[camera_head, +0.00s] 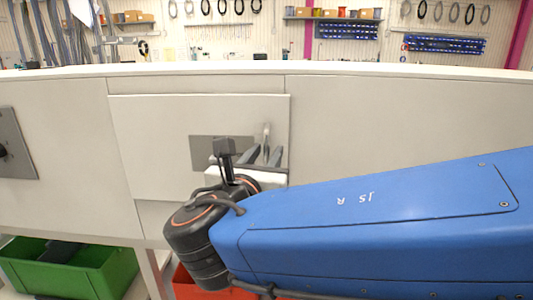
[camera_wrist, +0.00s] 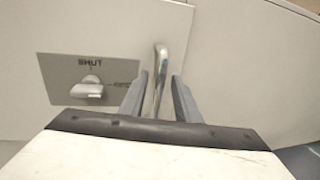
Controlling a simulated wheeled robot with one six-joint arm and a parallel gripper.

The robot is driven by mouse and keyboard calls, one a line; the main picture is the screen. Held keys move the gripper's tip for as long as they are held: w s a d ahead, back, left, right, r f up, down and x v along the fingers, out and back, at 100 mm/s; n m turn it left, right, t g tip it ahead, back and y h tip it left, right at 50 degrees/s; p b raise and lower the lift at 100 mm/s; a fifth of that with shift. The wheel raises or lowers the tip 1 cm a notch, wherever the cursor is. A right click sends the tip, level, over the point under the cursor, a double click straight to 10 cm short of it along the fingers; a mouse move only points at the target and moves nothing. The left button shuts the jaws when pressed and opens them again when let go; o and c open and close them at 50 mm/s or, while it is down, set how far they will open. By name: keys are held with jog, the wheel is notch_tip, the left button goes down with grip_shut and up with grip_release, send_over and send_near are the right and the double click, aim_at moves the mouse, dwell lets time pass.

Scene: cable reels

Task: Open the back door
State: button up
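The back door (camera_head: 160,125) is a pale rectangular panel in the front of a long off-white cabinet, and it looks closed. My gripper (camera_wrist: 163,85) is open, with one finger on each side of the handle. Gaps show between handle and fingers. The handle's lower end is hidden behind my gripper's body.
Another grey plate with a dark knob (camera_head: 4,150) is at the far left. A green bin (camera_head: 75,272) and a red bin (camera_head: 195,290) sit below the cabinet. Wall shelves and hanging cables are behind. My blue arm covers the lower right.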

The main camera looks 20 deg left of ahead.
jog(key=shift+w, duration=0.35)
grip_shut()
jog(key=shift+s, duration=0.1)
